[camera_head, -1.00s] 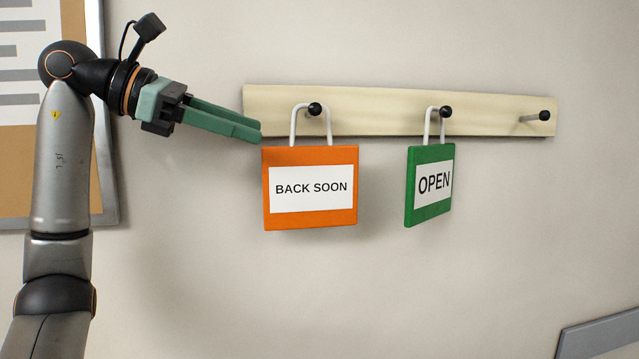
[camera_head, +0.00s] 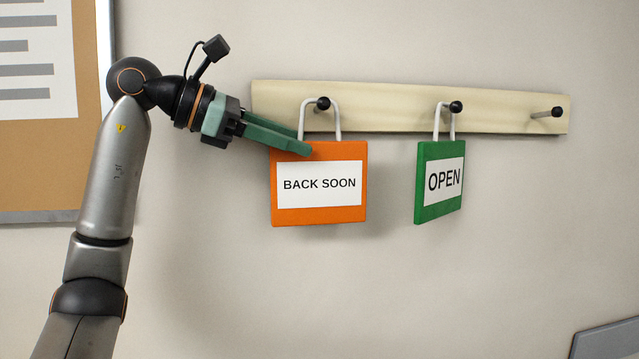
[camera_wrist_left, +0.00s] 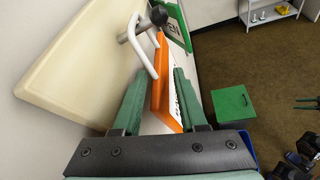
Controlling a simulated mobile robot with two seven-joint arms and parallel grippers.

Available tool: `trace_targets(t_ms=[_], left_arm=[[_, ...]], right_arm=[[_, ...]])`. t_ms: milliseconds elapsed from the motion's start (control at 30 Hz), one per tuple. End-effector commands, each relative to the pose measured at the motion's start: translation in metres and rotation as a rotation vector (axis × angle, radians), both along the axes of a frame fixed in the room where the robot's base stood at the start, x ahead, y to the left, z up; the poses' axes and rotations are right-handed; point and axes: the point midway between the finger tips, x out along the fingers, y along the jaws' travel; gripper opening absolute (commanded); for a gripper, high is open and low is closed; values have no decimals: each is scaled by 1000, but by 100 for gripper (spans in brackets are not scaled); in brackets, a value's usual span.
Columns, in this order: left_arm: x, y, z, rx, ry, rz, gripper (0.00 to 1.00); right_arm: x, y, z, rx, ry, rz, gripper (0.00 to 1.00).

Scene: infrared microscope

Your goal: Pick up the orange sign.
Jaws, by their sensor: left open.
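The orange sign (camera_head: 319,214) reads BACK SOON and hangs by a white loop from the left peg of a wooden rail. My left gripper (camera_head: 303,145) is at the sign's upper left, with one green finger in front of its top edge. The wrist view shows the left gripper (camera_wrist_left: 160,72) open, with the orange sign (camera_wrist_left: 159,84) seen edge-on between the two fingers. A gap shows beside the sign, so it is not clamped. Part of the far finger is hidden behind the sign and loop in the head view.
The pale wooden rail (camera_head: 390,118) has three black-tipped pegs; the right one is bare. A green OPEN sign (camera_head: 438,207) hangs from the middle peg. A notice board (camera_head: 85,165) is at left. A green box (camera_wrist_left: 234,104) stands on the floor in the wrist view.

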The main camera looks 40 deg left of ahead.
Motion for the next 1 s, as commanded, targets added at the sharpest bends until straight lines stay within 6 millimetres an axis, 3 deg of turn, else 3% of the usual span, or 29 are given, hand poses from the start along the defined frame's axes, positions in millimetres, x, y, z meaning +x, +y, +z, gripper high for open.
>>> trace_targets(t_ms=[133,367,767,1000], left_arm=[[18,-10,-8,1,2,-3,42],[22,-12,-9,1,0,0,42],[21,-11,-9,1,0,-1,0],[21,-12,-9,2,1,-2,0]], right_arm=[[0,0,-1,0,0,0,50],[0,0,-1,0,0,0,50],[0,0,-1,0,0,0,50],[0,0,-1,0,0,0,50]])
